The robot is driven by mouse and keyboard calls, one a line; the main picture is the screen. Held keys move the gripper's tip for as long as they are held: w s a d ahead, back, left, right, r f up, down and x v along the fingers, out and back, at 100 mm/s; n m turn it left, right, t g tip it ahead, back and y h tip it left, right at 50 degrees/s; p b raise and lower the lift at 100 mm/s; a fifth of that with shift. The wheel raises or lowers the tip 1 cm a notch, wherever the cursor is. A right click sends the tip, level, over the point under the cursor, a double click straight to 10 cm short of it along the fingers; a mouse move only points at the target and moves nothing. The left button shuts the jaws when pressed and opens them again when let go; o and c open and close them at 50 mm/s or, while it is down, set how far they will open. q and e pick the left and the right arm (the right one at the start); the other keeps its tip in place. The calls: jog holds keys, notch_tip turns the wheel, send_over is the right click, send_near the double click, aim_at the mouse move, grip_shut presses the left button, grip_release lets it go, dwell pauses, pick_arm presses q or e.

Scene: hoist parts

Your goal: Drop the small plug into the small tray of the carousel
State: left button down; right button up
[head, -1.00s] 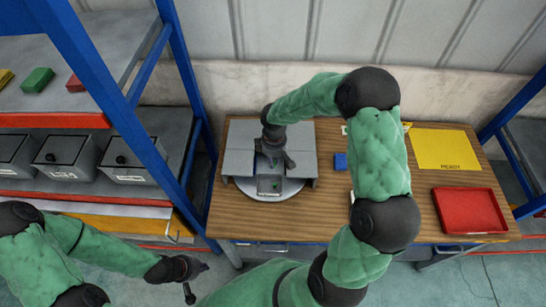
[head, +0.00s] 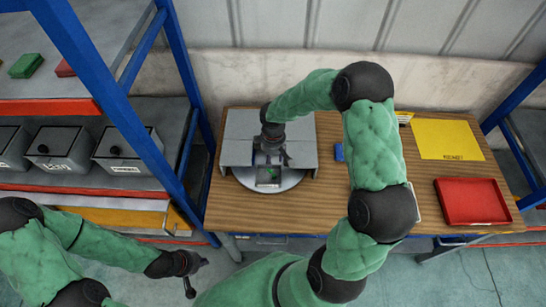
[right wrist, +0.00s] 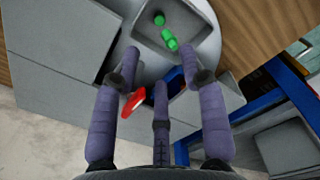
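The carousel (head: 293,180) is a pale round turntable on the wooden table, partly under grey covers. Its small grey tray (head: 268,186) is at the front edge and also shows in the right wrist view (right wrist: 205,62). I cannot tell which piece is the small plug. My left gripper (head: 190,272) is away from the table, holding nothing visible.
Grey covers (head: 240,128) flank the carousel. A blue block (head: 339,152), a yellow sheet (head: 447,140) and a red tray (head: 471,203) are on the table to the right. A blue-framed shelf with grey bins (head: 126,146) stands left. The table's front is clear.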

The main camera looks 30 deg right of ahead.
jog(key=shift+r, duration=0.1)
notch_tip(320, 180, up, 12)
dwell(0.6)
dwell(0.4)
